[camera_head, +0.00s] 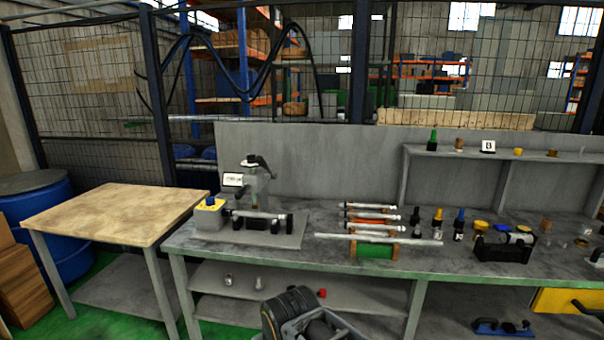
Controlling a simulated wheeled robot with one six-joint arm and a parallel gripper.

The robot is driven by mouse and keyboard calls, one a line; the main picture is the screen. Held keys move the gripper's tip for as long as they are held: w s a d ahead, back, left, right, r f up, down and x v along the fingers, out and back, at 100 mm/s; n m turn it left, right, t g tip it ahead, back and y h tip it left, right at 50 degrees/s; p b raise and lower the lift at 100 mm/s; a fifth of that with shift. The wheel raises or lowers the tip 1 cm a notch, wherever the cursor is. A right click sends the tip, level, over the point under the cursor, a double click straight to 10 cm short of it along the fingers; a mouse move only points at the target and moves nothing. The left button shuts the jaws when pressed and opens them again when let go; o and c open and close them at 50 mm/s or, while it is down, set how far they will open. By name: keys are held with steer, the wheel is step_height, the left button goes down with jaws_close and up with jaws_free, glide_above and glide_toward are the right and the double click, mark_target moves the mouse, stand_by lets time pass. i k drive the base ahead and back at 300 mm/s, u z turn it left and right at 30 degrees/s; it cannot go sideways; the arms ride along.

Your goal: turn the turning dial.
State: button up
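A small grey box with a yellow top (209,205) sits at the left end of the workbench. A small blue knob (211,200) stands on the yellow top; it looks like the turning dial, but its marks are too small to read. The grey grinder (252,190) stands just to its right, with a horizontal bar across its front. My arm (300,318) shows at the bottom centre, in front of the bench and well apart from the knob. No gripper fingers can be made out in this view.
A wooden-topped table (118,212) stands left of the workbench (350,253). Several rods (372,221) lie on a rack right of the grinder. A grey panel and mesh fence close off the back.

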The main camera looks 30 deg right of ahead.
mark_target(210, 201)
steer(key=z, duration=0.1)
steer(key=i, duration=2.1)
steer(key=u, duration=0.4)
